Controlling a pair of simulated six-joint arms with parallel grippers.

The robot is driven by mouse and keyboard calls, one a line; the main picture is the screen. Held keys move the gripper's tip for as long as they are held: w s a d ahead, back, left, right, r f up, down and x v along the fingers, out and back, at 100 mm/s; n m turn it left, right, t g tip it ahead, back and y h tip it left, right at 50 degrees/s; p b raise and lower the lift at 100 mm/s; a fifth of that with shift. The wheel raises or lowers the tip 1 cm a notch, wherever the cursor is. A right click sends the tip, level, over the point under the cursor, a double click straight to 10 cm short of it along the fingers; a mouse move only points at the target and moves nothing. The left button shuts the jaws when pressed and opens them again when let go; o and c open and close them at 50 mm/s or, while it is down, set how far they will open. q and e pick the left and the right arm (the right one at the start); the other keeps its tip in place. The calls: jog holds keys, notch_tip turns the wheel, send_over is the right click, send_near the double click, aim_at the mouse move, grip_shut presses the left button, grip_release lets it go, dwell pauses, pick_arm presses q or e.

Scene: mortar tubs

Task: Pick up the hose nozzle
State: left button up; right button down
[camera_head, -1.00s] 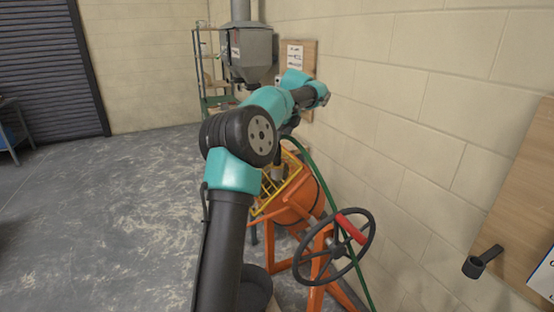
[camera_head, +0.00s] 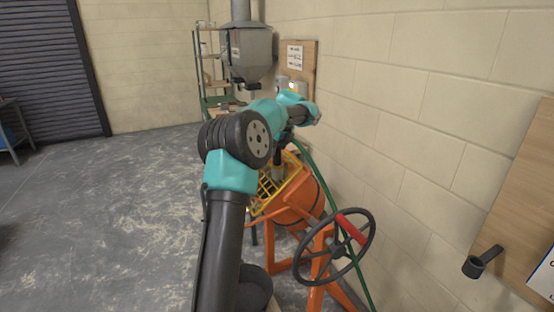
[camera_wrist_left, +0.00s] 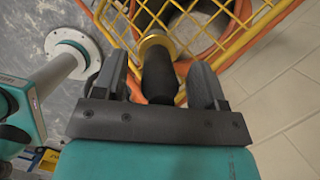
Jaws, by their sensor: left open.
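The hose nozzle (camera_wrist_left: 159,78) shows in the left wrist view as a black cylinder with a brass-coloured collar at its far end. My left gripper (camera_wrist_left: 161,68) is open, with one dark finger on each side of the nozzle. I see no clear grip on it; whether either finger touches it I cannot tell. In the head view my left arm reaches over the orange mixer, and its own links largely hide the gripper (camera_head: 287,139). My right gripper is in neither view.
The orange mixer (camera_head: 303,196) has a yellow grate (camera_wrist_left: 265,30) close by the gripper. A black handwheel (camera_head: 336,247) stands in front. A green hose (camera_head: 325,185) runs down along the block wall (camera_head: 430,110). A grey hopper (camera_head: 249,52) hangs behind.

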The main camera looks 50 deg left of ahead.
pick_arm(q)
jog(key=shift+a+f, duration=0.1)
jog(key=shift+f, duration=0.25)
jog(key=shift+c, duration=0.2)
jog(key=c, duration=1.1)
jog(key=shift+r, duration=0.15)
jog(key=shift+r, duration=1.75)
jog(key=s+d, duration=0.3)
jog(key=d, duration=0.1)
jog(key=s+d+r, duration=0.1)
jog(key=s+d, duration=0.6)
jog(key=d, duration=0.1)
jog(key=shift+s+r, duration=0.15)
jog(key=shift+s, duration=0.1)
